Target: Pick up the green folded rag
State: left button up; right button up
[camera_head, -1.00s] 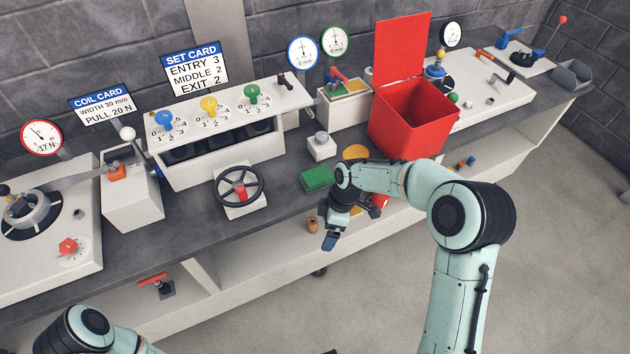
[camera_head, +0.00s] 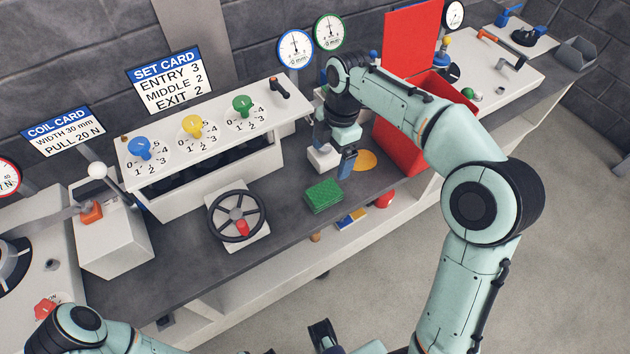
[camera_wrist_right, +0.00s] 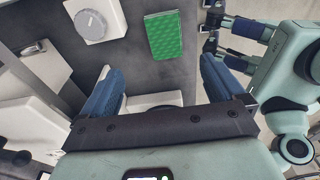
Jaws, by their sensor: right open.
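The green folded rag (camera_head: 323,196) lies flat on the dark bench top near its front edge, to the right of the handwheel. In the right wrist view the rag (camera_wrist_right: 165,35) shows at the top, beyond the fingertips and apart from them. My right gripper (camera_head: 335,160) is above the bench, behind and slightly right of the rag; its blue fingers (camera_wrist_right: 162,85) are spread with nothing between them. My left gripper (camera_head: 323,338) shows only partly at the bottom of the head view. In the right wrist view its fingers (camera_wrist_right: 213,35) look apart, off the bench edge.
A white block with a grey knob (camera_head: 320,160) stands close beside my right gripper. A yellow disc (camera_head: 363,160) lies right of it, before the red bin (camera_head: 400,145). The handwheel (camera_head: 237,215) stands left of the rag. Bench top around the rag is bare.

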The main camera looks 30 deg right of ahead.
jog(key=b, duration=0.1)
send_over(324, 193)
jog(key=d, duration=0.1)
notch_tip(324, 193, down, 7)
jog(key=shift+w+d, duration=0.1)
jog(key=shift+d, duration=0.05)
jog(key=f, duration=0.2)
jog(key=a+f+b, duration=0.1)
jog(key=f, duration=0.2)
jog(key=shift+a+f, duration=0.15)
jog(key=shift+f, duration=0.15)
pick_arm(q)
jog(key=shift+s+f, duration=0.3)
jog(key=shift+f, duration=0.2)
jog(key=shift+s+f, duration=0.3)
jog(key=shift+f, duration=0.2)
pick_arm(e)
jog(key=c, duration=1.1)
